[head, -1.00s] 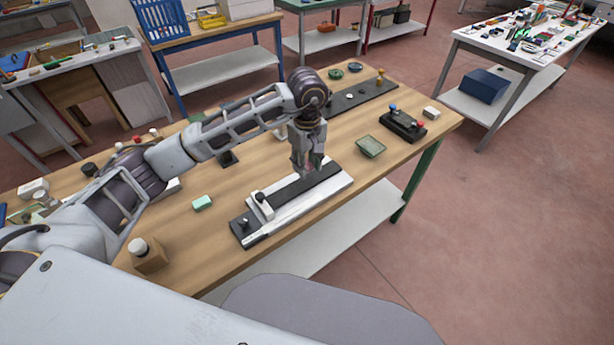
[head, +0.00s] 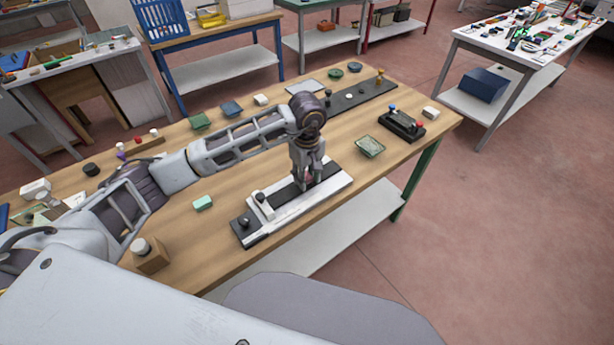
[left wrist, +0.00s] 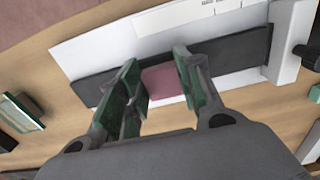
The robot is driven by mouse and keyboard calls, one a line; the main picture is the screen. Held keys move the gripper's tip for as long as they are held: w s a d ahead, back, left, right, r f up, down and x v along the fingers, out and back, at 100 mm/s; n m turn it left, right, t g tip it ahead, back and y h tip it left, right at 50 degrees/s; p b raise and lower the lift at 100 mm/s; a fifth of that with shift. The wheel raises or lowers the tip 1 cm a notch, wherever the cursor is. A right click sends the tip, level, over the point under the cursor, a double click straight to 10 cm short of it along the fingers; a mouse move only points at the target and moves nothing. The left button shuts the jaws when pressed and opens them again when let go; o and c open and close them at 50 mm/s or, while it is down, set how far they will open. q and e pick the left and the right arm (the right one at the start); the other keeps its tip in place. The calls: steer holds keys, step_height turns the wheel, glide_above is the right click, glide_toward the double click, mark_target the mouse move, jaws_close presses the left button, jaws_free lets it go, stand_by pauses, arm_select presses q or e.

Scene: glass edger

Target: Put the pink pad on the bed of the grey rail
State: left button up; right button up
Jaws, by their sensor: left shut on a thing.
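The grey rail (head: 292,205) lies on the wooden table, with a long dark bed, a pale strip along its side and a pale stop block (head: 262,205) at its near left end. My left gripper (head: 307,184) points down over the far right half of the bed. It is shut on the pink pad, whose pink face (left wrist: 163,83) shows between the fingers in the left wrist view. The pad is over the dark bed (left wrist: 232,50), low and close to it. I cannot tell whether it touches. The fingers mostly hide the pad in the head view.
A mint-green block (head: 202,202) lies left of the rail. A green glass tray (head: 370,146) is to its right, with a dark fixture with coloured knobs (head: 403,124) beyond. A wooden block with a white knob (head: 149,254) stands at the near left edge.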

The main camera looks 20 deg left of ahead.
mark_target(307, 179)
arm_select(q)
steer(key=shift+f, duration=0.35)
steer(key=shift+f, duration=0.15)
arm_select(e)
steer(key=shift+f, duration=0.15)
arm_select(q)
steer(key=o, duration=0.7)
steer(key=shift+c, duration=0.2)
arm_select(e)
steer(key=shift+a+r, duration=0.1)
steer(key=shift+r, duration=0.1)
arm_select(q)
step_height(307, 179, up, 12)
steer(key=b, duration=0.2)
arm_select(e)
steer(key=shift+w+d+f, duration=0.1)
steer(key=shift+d+f, duration=0.25)
steer(key=shift+f, duration=0.2)
steer(key=shift+d+f, duration=0.3)
steer(key=shift+f, duration=0.25)
